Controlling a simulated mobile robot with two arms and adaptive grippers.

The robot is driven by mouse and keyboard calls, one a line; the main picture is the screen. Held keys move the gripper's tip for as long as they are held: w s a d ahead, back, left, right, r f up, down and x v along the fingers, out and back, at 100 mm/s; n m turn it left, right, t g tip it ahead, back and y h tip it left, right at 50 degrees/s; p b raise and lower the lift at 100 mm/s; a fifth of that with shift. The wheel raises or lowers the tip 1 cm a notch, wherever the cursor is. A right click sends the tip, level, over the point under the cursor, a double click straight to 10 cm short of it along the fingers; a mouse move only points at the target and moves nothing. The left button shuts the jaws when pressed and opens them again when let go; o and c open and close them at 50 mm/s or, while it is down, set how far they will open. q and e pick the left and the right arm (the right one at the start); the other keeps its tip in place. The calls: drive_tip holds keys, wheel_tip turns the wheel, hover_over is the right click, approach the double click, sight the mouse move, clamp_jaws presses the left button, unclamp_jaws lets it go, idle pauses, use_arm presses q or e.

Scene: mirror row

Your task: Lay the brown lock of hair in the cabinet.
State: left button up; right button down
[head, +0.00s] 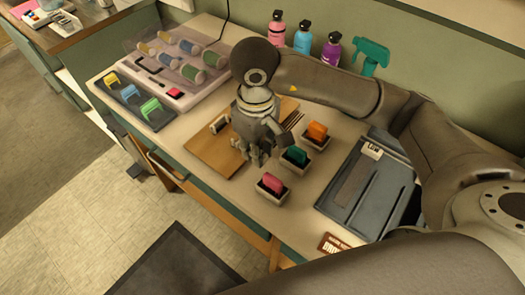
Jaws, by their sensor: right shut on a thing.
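My right gripper (256,161) points down over the right edge of a brown board (208,157) on the counter. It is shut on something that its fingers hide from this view. I cannot make out the brown lock of hair, in the gripper or elsewhere. No piece can be clearly told as the cabinet. My left gripper is out of view.
Three small holders with a pink (272,183), a green (296,155) and an orange block (317,131) stand right of the gripper. A grey tray (391,197) lies further right. A clear-lidded roller case (181,60) and several bottles (303,38) stand behind.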

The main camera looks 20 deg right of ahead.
drive_tip(key=shift+w+d+f, duration=0.25)
drive_tip(key=shift+d+f, duration=0.15)
drive_tip(key=shift+f, duration=0.1)
drive_tip(key=shift+w+d+f, duration=0.3)
drive_tip(key=shift+f, duration=0.2)
wheel_tip(320, 180, down, 3)
drive_tip(key=shift+w+d+r+p, duration=0.1)
drive_tip(key=shift+d+p, duration=0.05)
drive_tip(key=shift+p, duration=0.7)
drive_tip(key=shift+f, duration=0.4)
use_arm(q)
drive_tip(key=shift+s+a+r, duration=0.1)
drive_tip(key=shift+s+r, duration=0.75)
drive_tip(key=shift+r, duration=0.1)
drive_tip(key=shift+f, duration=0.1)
use_arm(e)
drive_tip(key=shift+f, duration=0.2)
drive_tip(key=c, duration=1.3)
unclamp_jaws()
drive_tip(key=shift+r, duration=0.1)
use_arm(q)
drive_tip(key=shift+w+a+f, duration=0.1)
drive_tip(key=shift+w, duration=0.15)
